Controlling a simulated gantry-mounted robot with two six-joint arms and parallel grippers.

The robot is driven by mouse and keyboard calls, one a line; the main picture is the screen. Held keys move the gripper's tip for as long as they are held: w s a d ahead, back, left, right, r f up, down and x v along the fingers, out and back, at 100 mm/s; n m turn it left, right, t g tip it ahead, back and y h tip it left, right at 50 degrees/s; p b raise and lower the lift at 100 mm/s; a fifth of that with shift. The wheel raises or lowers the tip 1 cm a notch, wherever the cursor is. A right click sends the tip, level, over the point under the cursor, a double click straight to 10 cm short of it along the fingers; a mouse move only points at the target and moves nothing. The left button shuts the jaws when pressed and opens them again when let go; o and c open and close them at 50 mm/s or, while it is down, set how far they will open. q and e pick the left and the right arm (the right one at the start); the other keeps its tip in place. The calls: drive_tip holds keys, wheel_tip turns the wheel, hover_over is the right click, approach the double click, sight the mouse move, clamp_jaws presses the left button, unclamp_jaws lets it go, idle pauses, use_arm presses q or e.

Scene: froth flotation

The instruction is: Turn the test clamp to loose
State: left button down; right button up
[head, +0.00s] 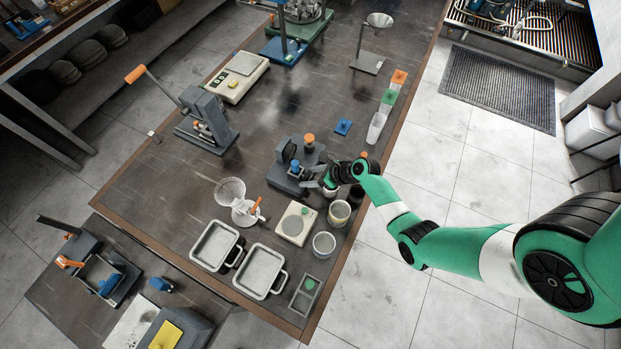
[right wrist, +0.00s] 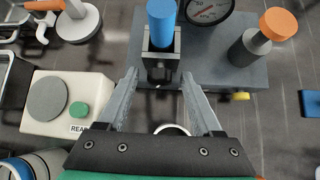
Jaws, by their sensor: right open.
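A grey tester (head: 284,180) stands on the dark table in the head view, with a round dial at its left and an orange-topped post. In the right wrist view its grey base (right wrist: 218,72) carries a small clamp (right wrist: 160,72) with a dark front part, holding a blue cylinder (right wrist: 161,22) upright. I see no loose or tight marking. My right gripper (right wrist: 159,76) is open; its two fingers point toward the clamp, one on each side of it in the picture. Whether they touch it is unclear. In the head view the right gripper (head: 322,183) is beside the tester. My left gripper is not in view.
A pressure dial (right wrist: 208,8), an orange-capped post (right wrist: 264,38) and a yellow knob (right wrist: 241,96) are near the clamp. A white scale (right wrist: 68,103) with a green button lies left of my right gripper. Cups (head: 340,211) stand close to the arm. Two metal trays (head: 213,246) are farther left.

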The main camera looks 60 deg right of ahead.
drive_tip(key=shift+c, duration=0.2)
clamp_jaws()
drive_tip(key=h+p, duration=0.1)
drive_tip(key=n+h+p, duration=0.1)
drive_tip(key=p, duration=0.1)
drive_tip(key=shift+a+r+p, duration=0.2)
drive_tip(key=shift+a+p, duration=0.1)
drive_tip(key=shift+a, duration=0.05)
drive_tip(key=shift+f+n+h+p, duration=0.2)
drive_tip(key=shift+n+h+p, duration=0.2)
drive_tip(key=shift+h, duration=0.3)
drive_tip(key=shift+o, duration=0.2)
unclamp_jaws()
drive_tip(key=p+v, duration=0.4)
drive_tip(key=v, duration=0.7)
drive_tip(key=shift+s+r, duration=0.2)
drive_tip(key=shift+s, duration=0.05)
